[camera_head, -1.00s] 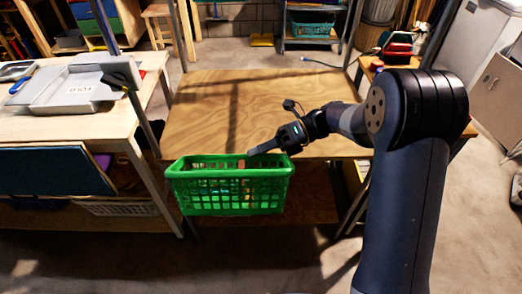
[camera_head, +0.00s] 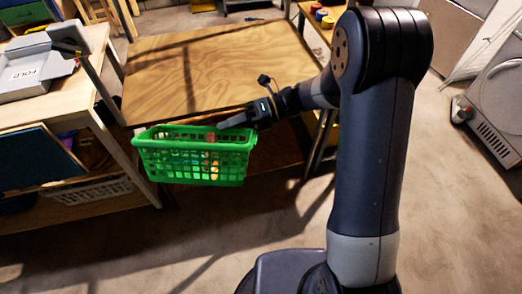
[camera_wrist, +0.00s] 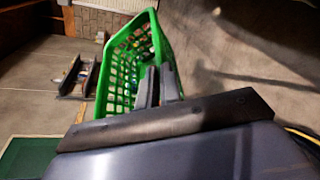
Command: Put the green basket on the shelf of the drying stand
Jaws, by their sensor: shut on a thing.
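The green basket (camera_head: 190,158) hangs in the air in front of the wooden board's near edge, roughly level. My gripper (camera_head: 234,122) is shut on its rim at the right side. In the wrist view the green basket (camera_wrist: 118,62) appears tilted, with the two dark fingers (camera_wrist: 158,88) at its rim. Small orange and yellow items show inside through the mesh. The wooden stand (camera_head: 215,62) has a broad, bare plywood top and metal legs. A lower board is partly visible beneath it, mostly hidden by the basket and shadow.
At the left stands a pale table (camera_head: 60,100) with a grey folding board (camera_head: 35,72) on top. A white basket (camera_head: 95,190) and a dark blue panel (camera_head: 35,158) are below. A white machine (camera_head: 490,95) stands at the right. The near floor is clear.

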